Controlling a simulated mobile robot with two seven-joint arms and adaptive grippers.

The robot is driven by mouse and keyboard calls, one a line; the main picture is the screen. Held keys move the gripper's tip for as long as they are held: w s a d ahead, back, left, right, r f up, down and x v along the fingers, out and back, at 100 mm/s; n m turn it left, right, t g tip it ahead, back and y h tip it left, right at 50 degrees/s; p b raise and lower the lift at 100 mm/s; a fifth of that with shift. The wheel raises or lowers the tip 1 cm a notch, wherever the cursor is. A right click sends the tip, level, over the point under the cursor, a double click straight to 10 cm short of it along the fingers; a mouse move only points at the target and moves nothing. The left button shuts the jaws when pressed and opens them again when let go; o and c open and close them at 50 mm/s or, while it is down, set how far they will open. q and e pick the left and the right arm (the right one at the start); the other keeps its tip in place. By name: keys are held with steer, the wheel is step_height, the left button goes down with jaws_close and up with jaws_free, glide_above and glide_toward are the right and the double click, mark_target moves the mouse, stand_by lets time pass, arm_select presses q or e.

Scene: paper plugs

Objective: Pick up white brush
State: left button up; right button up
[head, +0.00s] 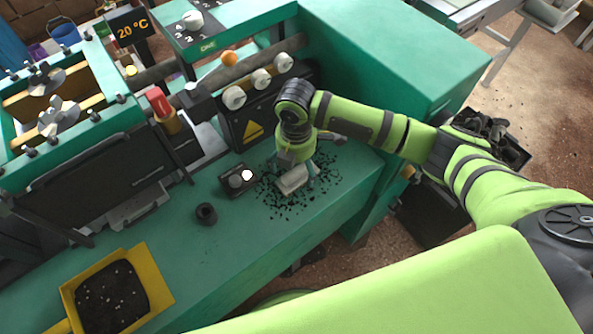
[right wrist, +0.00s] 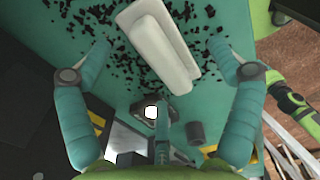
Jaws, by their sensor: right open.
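The white brush (head: 291,181) lies on the green machine top among scattered black bits. In the right wrist view the brush (right wrist: 158,45) is a pale block with a raised ridge, slanted across the upper middle. My right gripper (head: 297,174) points down over the brush from above. In the right wrist view its open fingers (right wrist: 160,48) stand on either side of the brush, with clear gaps to both. I cannot tell the exact height of the fingertips above the surface. My left gripper is not in view.
A small black box with a white button (head: 238,180) and a dark ring (head: 206,213) stand left of the brush. A yellow tray (head: 160,276) of black bits is at lower left. A panel with white knobs (head: 259,79) rises behind. The green top's front edge is close by.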

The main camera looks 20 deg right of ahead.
mark_target(296, 166)
step_height(296, 166, down, 4)
steer(key=shift+w+r+p, duration=0.1)
steer(key=shift+w+p, duration=0.05)
steer(key=shift+p, duration=0.15)
steer(key=shift+w+f, duration=0.15)
steer(key=shift+f, duration=0.15)
steer(key=shift+c, duration=0.8)
steer(key=c, duration=1.1)
steer(key=shift+c, duration=0.8)
steer(key=shift+r, duration=0.3)
steer(key=r, duration=0.2)
steer(key=r+b, duration=0.1)
steer(key=shift+d+r, duration=0.25)
steer(key=shift+r, duration=0.1)
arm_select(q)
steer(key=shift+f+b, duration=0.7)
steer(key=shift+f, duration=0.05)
arm_select(e)
steer(key=s+d+r, duration=0.5)
steer(key=d+r, duration=0.1)
steer(key=d, duration=0.3)
steer(key=shift+s+d+r, duration=0.35)
steer(key=shift+s+d, duration=0.05)
